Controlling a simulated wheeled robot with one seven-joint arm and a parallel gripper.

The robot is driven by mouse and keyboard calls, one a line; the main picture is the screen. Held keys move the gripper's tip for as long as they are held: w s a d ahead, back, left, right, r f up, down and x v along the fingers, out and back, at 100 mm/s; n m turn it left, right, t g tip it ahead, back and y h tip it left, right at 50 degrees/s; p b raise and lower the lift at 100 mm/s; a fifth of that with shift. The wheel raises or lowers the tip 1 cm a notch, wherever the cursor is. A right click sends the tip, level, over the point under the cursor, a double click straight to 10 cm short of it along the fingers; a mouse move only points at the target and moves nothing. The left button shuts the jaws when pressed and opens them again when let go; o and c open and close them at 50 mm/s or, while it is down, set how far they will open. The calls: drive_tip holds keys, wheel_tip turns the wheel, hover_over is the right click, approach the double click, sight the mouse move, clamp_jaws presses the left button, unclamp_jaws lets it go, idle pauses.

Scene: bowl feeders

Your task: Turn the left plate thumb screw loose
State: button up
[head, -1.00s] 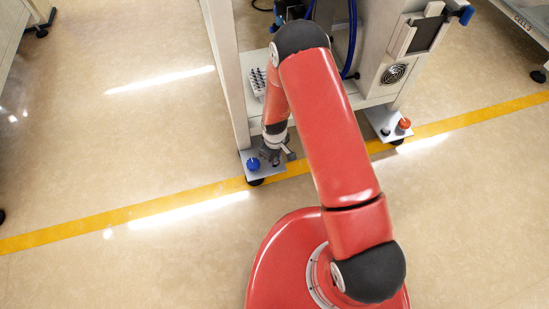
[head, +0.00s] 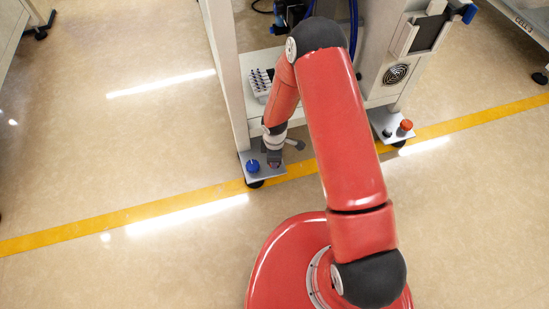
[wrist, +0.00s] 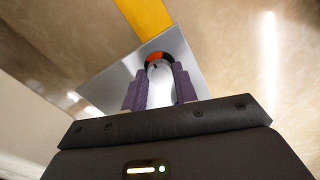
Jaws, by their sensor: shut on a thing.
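The left plate (head: 270,176) is a grey metal foot plate at the front left of the machine frame; it also shows in the wrist view (wrist: 185,55). The left plate thumb screw (wrist: 158,68) stands on it, with a dark and orange-red ring around its top. My gripper (wrist: 159,78) points down at the plate, its two purple fingers on either side of the screw and shut on it. In the head view my gripper (head: 274,164) hides the screw. A blue knob (head: 253,166) is on the same plate, just left of my gripper.
A white block with several small parts (head: 260,82) sits on the machine's shelf above. A yellow floor line (head: 120,216) runs past the plates; the floor in front is clear.

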idle(0.4)
drive_tip(key=o, duration=1)
drive_tip(key=shift+c, duration=0.2)
wheel_tip(320, 180, up, 8)
drive_tip(key=shift+f+p, duration=0.1)
drive_tip(key=shift+p, duration=0.65)
